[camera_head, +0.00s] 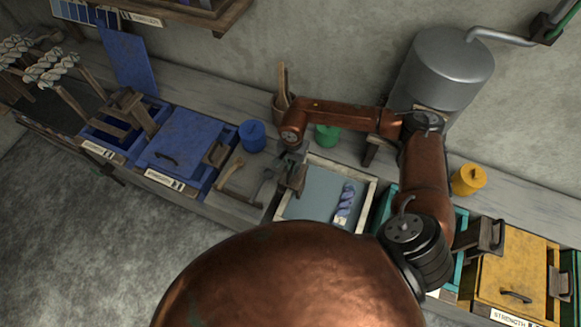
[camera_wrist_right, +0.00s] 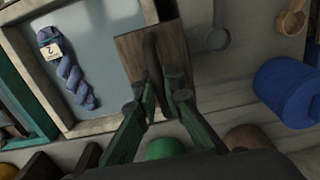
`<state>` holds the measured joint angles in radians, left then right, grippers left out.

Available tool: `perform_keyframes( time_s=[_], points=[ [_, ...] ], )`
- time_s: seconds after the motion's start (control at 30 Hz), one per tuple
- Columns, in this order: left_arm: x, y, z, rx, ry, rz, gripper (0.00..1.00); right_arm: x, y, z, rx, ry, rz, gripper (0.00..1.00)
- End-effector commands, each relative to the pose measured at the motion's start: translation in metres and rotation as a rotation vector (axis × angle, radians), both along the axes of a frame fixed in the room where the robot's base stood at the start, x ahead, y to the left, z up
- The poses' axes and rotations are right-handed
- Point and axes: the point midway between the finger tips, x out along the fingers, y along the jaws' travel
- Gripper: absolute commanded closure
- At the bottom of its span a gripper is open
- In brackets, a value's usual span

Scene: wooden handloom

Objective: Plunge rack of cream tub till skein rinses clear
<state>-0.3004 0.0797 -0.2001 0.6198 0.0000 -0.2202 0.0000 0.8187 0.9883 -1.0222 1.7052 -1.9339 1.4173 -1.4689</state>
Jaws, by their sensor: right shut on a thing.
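The cream tub (camera_head: 342,170) stands on the bench with a pale rim and grey-blue liquid inside. A blue-purple twisted skein (camera_head: 346,199) with a white tag lies at the tub's right side; it also shows in the right wrist view (camera_wrist_right: 76,80), where its tag seems to read 2. My right gripper (camera_head: 292,168) is at the tub's left edge, shut on the brown wooden rack handle (camera_wrist_right: 140,52). The rest of the rack is hidden or cannot be made out. My left gripper is not in view.
Blue tubs (camera_head: 182,142) stand to the left, a teal tub (camera_head: 385,205) and a yellow tub (camera_head: 520,262) to the right. A blue jar (camera_head: 252,135), green jar (camera_head: 327,134) and metal tank (camera_head: 445,70) stand behind. A ladle (camera_head: 265,187) lies left of the cream tub.

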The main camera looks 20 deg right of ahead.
Motion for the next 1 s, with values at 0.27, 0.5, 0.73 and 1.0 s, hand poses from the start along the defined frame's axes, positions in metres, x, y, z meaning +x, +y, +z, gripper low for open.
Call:
perform_keyframes(
  time_s=[0.27,0.5,0.73,1.0],
  points=[
    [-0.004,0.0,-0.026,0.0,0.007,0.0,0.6,0.0,0.002,-0.031,0.003,0.0,0.002,1.0],
    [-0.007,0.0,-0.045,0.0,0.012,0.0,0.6,0.0,0.002,-0.054,0.003,0.0,0.002,1.0],
    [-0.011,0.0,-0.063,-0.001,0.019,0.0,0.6,0.0,0.002,-0.076,0.003,0.0,0.002,1.0],
    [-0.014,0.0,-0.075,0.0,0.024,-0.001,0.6,0.0,0.002,-0.092,0.003,-0.001,0.002,1.0]
  ],
)
